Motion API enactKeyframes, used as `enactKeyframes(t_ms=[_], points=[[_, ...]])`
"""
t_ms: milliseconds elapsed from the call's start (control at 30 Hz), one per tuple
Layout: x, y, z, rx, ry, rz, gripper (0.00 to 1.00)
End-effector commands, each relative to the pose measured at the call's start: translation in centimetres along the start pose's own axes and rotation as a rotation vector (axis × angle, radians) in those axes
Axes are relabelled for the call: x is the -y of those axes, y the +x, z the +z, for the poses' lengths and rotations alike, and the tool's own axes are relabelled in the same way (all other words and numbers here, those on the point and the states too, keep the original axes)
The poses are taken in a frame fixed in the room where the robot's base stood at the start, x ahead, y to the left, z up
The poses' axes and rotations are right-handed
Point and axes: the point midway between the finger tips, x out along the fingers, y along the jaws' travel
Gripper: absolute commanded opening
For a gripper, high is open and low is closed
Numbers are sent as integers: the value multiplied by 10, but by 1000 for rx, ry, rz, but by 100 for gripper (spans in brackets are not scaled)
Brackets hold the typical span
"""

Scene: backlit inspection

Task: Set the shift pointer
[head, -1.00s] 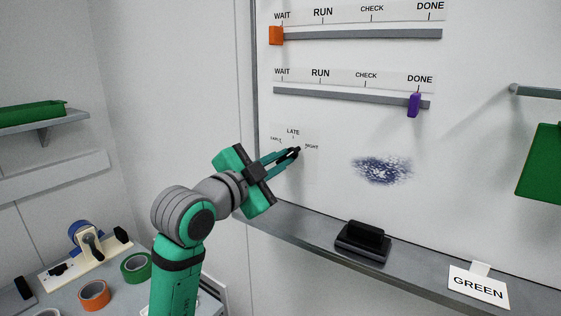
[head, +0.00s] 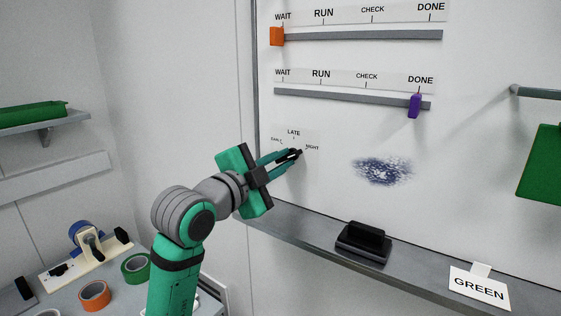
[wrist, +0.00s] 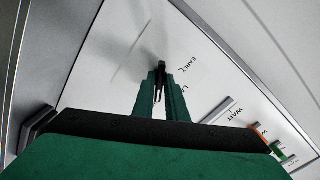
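The shift pointer (wrist: 162,66) is a small dark piece on the white board, at the centre of a dial marked EARLY, LATE (head: 293,132) and NIGHT (head: 312,147). My gripper (head: 295,154) reaches the dial from the left. In the wrist view its two green fingers (wrist: 160,84) close in on either side of the dark pointer and appear to grip it. The fingers cover much of the pointer, so its exact direction is hard to read. In the head view the dark tip lies near the NIGHT side. NIGHT is hidden in the wrist view.
A blue smudge (head: 383,170) marks the board to the right. A black eraser (head: 364,241) and a GREEN card (head: 479,288) are on the ledge below.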

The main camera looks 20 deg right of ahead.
Motion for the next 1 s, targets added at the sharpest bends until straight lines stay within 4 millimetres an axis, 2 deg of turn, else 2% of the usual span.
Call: enactKeyframes(t_ms=[333,467,900,1000], points=[[0,0,0,1,-1,0,27],[0,-8,1,2,-1,-1,27],[0,-84,1,2,0,-3,27],[0,-96,1,2,-1,-1,27]])
